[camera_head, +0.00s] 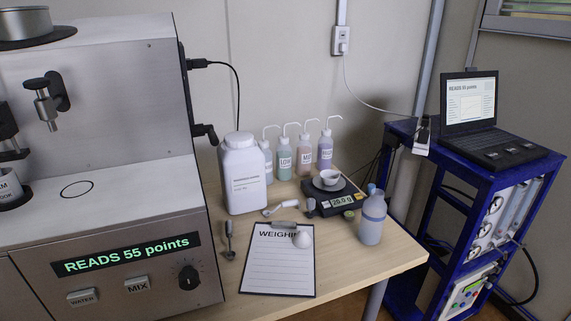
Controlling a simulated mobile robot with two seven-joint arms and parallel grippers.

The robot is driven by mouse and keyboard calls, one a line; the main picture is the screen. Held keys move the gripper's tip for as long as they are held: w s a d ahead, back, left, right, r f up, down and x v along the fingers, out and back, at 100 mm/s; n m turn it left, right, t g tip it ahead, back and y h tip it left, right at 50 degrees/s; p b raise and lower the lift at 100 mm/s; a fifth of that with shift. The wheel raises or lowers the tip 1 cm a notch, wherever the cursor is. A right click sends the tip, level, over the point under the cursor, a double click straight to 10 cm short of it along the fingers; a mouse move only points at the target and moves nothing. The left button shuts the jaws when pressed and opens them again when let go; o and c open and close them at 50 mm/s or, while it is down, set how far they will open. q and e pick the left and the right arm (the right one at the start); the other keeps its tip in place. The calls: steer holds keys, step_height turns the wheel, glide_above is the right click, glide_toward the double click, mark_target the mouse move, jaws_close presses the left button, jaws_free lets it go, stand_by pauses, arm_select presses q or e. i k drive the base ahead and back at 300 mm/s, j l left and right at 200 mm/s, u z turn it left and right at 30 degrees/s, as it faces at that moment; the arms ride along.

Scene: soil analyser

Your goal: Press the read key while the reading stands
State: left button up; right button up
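The soil analyser (100,130) fills the left side, a large grey metal machine. Its dark display (126,255) shows "READS 55 points" in green. Below the display are a key marked "WATER" (82,297), a key marked "MIX" (137,285) and a black knob (188,277). An open laptop (470,110) stands on the blue rack at the right, and its screen also shows "READS 55 points". Dark keys (497,149) lie on its base, their labels too small to read. I cannot make out which key is the read key. Neither gripper is in view.
The wooden table (345,262) holds a white jar (243,172), several wash bottles (285,157), a scale (335,196) with a white cup, a capped bottle (372,218), a clipboard (277,270) and a spoon (228,240). The blue rack (478,172) stands right of the table.

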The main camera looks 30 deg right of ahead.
mark_target(494, 156)
steer(key=z, duration=2.05)
